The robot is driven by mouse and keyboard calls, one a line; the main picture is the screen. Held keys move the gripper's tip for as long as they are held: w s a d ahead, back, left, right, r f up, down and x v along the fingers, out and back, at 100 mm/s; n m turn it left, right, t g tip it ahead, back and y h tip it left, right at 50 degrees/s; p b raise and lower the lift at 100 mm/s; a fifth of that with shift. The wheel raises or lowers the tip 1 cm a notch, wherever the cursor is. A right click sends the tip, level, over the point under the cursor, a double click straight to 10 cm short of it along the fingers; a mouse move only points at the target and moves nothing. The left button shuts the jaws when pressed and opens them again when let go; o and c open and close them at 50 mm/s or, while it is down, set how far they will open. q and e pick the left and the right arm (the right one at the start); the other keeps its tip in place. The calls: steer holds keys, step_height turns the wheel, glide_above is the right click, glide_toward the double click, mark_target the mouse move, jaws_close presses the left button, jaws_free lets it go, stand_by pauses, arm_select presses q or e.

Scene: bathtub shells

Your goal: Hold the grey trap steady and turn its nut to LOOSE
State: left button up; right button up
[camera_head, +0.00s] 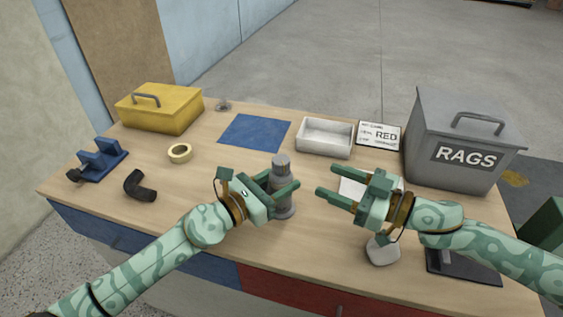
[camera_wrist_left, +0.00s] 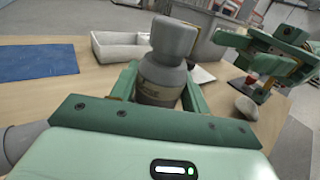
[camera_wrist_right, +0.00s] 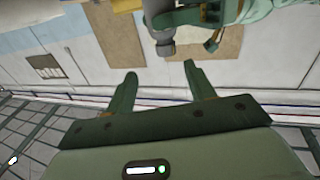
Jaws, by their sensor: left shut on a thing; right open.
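The grey trap (camera_head: 283,203) stands upright near the front middle of the bench. Its nut is the grey cap at the top (camera_head: 281,160), which also shows in the left wrist view (camera_wrist_left: 174,38). My left gripper (camera_head: 284,196) is shut on the trap's body, below the nut. In the left wrist view, a band with lettering on the body (camera_wrist_left: 160,85) is too small to read surely. My right gripper (camera_head: 325,198) is open and empty, to the right of the trap and apart from it. The right wrist view shows its spread fingers (camera_wrist_right: 160,85) with nothing between them.
A grey RAGS bin (camera_head: 430,150) stands at the right. A white tray (camera_head: 325,150), a card reading RED (camera_head: 379,133) and a blue mat (camera_head: 255,132) lie behind. A yellow toolbox (camera_head: 160,112), tape roll (camera_head: 180,153) and black elbow pipe (camera_head: 138,187) are left.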

mark_target(289, 166)
steer(key=x, duration=1.2)
steer(key=shift+s+a+r, duration=0.25)
steer(key=shift+s+a, duration=0.05)
steer(key=shift+s, duration=0.05)
steer(key=c, duration=1)
steer(key=shift+o, duration=0.2)
steer(key=shift+m, duration=0.3)
